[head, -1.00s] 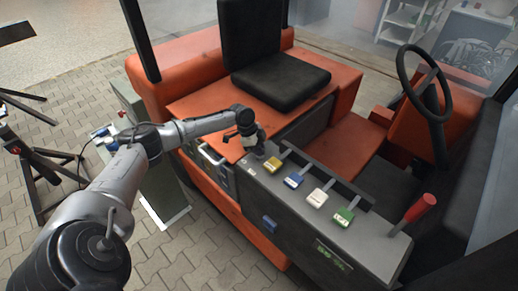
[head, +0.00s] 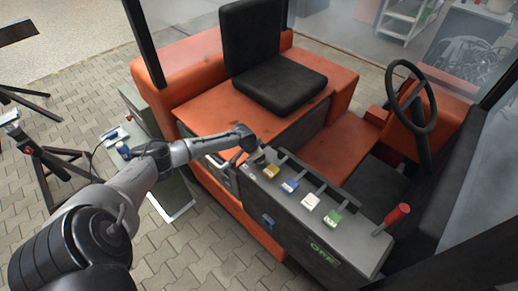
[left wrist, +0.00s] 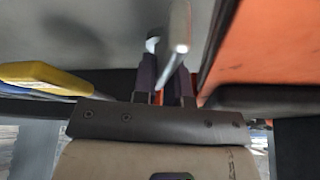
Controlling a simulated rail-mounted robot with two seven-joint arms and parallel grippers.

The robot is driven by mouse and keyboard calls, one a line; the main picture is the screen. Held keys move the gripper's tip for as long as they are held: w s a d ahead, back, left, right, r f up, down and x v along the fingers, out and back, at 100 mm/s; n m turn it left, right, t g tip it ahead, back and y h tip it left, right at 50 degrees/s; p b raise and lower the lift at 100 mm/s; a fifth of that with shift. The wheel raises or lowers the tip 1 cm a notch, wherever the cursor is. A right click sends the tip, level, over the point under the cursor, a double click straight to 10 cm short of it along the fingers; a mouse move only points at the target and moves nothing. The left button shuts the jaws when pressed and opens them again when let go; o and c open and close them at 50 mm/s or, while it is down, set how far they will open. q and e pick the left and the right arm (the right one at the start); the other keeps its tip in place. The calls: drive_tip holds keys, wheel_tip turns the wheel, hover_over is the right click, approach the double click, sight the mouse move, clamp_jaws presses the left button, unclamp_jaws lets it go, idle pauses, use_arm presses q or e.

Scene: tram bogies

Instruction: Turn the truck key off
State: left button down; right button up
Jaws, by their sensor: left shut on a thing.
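The truck's grey control panel (head: 345,228) runs beside the seat. My left gripper (head: 245,159) is at its far left end, just left of the yellow-handled lever (head: 271,171). In the left wrist view the dark fingers of my left gripper (left wrist: 165,84) are close together. The key's turned position cannot be read. My right gripper is not in view.
Blue (head: 290,186), white (head: 310,201) and green (head: 333,218) levers line the panel, with a red-handled lever (head: 398,214) at its right end. The yellow lever (left wrist: 45,77) is close to the gripper in the left wrist view. The orange seat base (head: 215,115) rises behind.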

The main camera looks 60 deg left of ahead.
use_arm(q)
drive_tip(key=n+p, duration=0.1)
drive_tip(key=p, duration=0.1)
drive_tip(key=n+y+p, duration=0.1)
drive_tip(key=n+p, duration=0.1)
drive_tip(key=shift+d+r, duration=0.15)
drive_tip(key=shift+r, duration=0.05)
drive_tip(key=shift+f+n+y+p, duration=0.1)
drive_tip(key=shift+n+y+p, duration=0.35)
drive_tip(key=shift+n, duration=0.15)
drive_tip(key=c, duration=1.2)
unclamp_jaws()
drive_tip(key=shift+f, duration=0.1)
drive_tip(key=shift+o, duration=0.2)
drive_tip(key=shift+s+r, duration=0.2)
drive_tip(key=shift+r, duration=0.35)
drive_tip(key=v, duration=1.2)
drive_tip(key=shift+r+p, duration=0.35)
drive_tip(key=shift+p, duration=0.1)
